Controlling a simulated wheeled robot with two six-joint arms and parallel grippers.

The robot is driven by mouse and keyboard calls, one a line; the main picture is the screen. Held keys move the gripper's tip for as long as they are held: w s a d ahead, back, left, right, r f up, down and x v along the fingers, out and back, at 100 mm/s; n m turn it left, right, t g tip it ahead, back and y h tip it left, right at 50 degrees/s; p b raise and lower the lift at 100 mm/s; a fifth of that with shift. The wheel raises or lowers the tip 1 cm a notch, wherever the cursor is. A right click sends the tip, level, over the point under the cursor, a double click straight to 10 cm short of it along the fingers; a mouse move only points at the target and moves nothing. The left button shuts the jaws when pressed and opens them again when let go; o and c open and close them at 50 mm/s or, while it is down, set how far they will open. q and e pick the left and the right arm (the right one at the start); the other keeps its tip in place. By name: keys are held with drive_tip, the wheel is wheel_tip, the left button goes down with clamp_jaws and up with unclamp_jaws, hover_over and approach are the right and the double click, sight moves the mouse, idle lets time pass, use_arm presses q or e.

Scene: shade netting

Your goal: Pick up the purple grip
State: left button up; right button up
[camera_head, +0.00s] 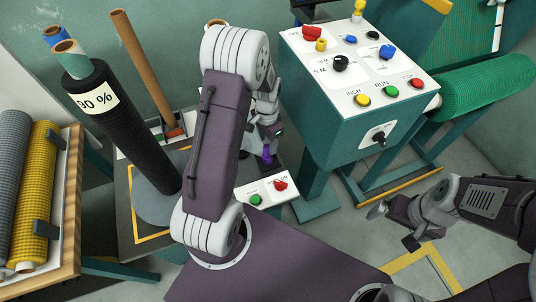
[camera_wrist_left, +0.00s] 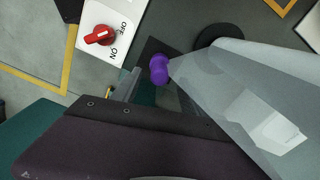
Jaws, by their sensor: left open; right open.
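The purple grip (camera_head: 268,155) shows in the head view just below my left gripper (camera_head: 266,136), partly hidden by it. In the left wrist view the purple grip (camera_wrist_left: 159,70) is a small rounded knob over a dark square opening. My left gripper (camera_wrist_left: 154,80) is open there, with one finger to the left of the grip and the large pale finger close on its right. I cannot tell whether either finger touches it. My right gripper (camera_head: 388,222) is open and empty at the right, far from the grip.
A white switch panel (camera_head: 246,193) with a red knob and green button sits close to the grip. A green control box (camera_head: 318,113) stands to the right. A black roll (camera_head: 130,130) marked 90 % stands at the left. A rack of rolls (camera_head: 64,215) is at far left.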

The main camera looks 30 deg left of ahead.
sight(267, 146)
use_arm(q)
drive_tip(key=shift+s+f, duration=0.1)
drive_tip(key=shift+f, duration=0.1)
wheel_tip(267, 146, down, 5)
drive_tip(key=shift+r+b, duration=0.15)
drive_tip(key=shift+b, duration=0.45)
